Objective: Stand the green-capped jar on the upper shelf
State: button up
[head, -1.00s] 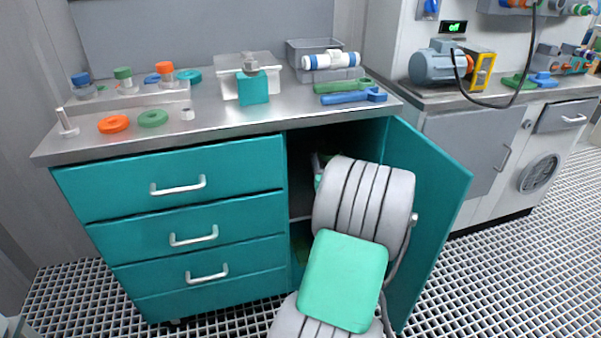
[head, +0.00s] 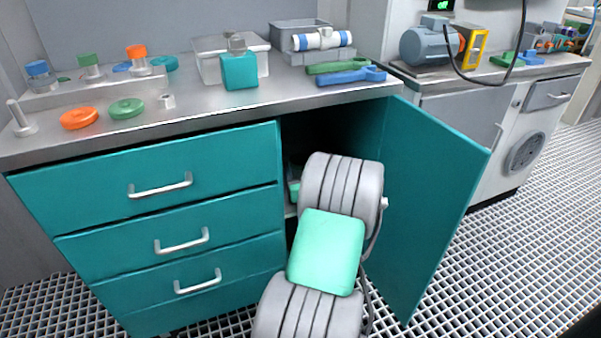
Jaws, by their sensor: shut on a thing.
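A small clear vessel with a green cap (head: 90,66) stands on the steel riser at the back left of the counter. I cannot tell whether it is the task's jar. The teal cabinet's door (head: 430,195) is open at the right, and my arm reaches into the dark opening. A pale shelf edge (head: 290,211) shows just left of my arm. Most of the shelf space is hidden behind the arm. My gripper is hidden inside the cabinet beyond the arm, so its fingers and anything between them cannot be seen.
Three closed drawers (head: 195,240) lie left of the opening. The counter holds a teal block-like container (head: 239,70), a clear box, a grey bin (head: 300,35), and green and blue tools (head: 350,77). Free grating floor (head: 500,270) lies right of the door.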

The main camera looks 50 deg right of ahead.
jog(key=shift+r, duration=0.1)
jog(key=shift+f, duration=0.2)
jog(key=o, duration=1.4)
jog(key=shift+r, duration=0.2)
jog(key=shift+s+a, duration=0.1)
jog(key=shift+s, duration=0.1)
jog(key=v, duration=1.1)
jog(key=shift+s+a, duration=0.2)
